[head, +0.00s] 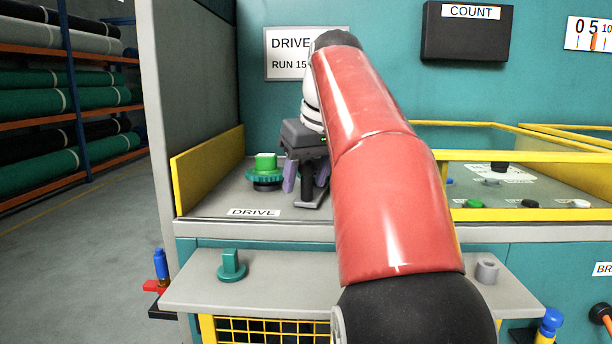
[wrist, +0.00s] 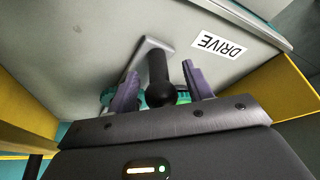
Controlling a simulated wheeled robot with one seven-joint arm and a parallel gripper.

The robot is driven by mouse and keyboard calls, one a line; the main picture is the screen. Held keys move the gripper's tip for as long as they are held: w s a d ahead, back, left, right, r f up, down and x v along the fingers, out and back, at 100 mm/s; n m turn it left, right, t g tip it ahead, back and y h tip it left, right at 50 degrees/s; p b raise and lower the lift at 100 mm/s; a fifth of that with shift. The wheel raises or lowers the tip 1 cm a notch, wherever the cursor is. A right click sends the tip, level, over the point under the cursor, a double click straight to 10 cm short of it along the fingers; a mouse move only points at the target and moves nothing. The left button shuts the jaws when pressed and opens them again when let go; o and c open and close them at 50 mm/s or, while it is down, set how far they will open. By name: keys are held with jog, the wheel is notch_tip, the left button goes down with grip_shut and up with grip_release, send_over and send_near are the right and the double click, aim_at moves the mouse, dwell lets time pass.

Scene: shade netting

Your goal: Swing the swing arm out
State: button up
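The swing arm (head: 311,205) is a flat grey bar on the drive deck with an upright black handle (head: 307,185). In the wrist view, the bar (wrist: 150,45) shows beyond the handle (wrist: 158,70), which ends in a round black knob. My gripper (head: 305,180) points down over the handle. Its two purple fingers stand on either side of the handle, with gaps visible in the wrist view (wrist: 161,85). It is open and holds nothing. A teal gear (head: 263,177) with a green block (head: 265,161) on top sits just left of my gripper; part of it shows behind the fingers.
A yellow guard (head: 207,168) and grey wall stand left of the deck. A yellow-framed bay (head: 520,180) with small parts lies to the right. A front shelf (head: 280,285) carries a teal knobbed piece (head: 232,266) and a grey cylinder (head: 487,271). My red arm hides the middle.

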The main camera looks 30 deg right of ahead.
jog(key=p+v, duration=0.2)
jog(key=v, duration=0.5)
jog(key=shift+s+r, duration=0.2)
jog(key=shift+r, duration=0.15)
